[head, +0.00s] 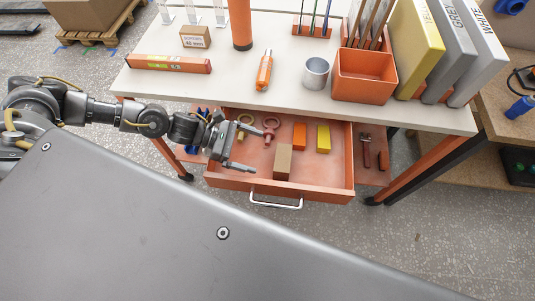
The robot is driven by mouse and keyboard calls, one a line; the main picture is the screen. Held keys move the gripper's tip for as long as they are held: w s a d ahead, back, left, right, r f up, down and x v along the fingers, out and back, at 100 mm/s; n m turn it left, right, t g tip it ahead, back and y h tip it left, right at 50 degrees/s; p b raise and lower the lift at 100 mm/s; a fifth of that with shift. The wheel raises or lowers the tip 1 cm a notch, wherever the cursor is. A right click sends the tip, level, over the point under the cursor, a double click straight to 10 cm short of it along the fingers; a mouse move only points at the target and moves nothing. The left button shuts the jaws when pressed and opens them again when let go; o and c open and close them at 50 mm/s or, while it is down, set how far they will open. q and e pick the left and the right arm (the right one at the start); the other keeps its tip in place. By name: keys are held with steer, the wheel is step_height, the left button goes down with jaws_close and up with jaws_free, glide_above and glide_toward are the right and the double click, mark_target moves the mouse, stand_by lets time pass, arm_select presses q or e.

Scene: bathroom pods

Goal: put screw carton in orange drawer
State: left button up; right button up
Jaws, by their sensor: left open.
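A small brown carton with a white printed label (195,37) stands on the tabletop at the back left; its print is too small to read surely, but it looks like the screw carton. The orange drawer (230,183) under the tabletop is pulled open. It holds an upright plain brown block (283,162), an orange block (299,136), a yellow block (323,138) and ring-handled items (270,126). My left gripper (241,151) is open and empty over the drawer's left part, left of the brown block. My right gripper is out of view.
On the tabletop (225,80) are a long orange box (169,64), an orange marker-like tool (264,70), a metal cup (316,73), an orange bin (362,76) and upright binders (417,48). A shelf with tools (373,150) is right of the drawer.

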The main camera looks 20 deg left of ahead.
arm_select(q)
steer(key=v, duration=0.3)
steer(key=shift+s+a+r+b, duration=0.1)
steer(key=shift+a+r+b, duration=0.05)
steer(key=shift+a+b, duration=0.2)
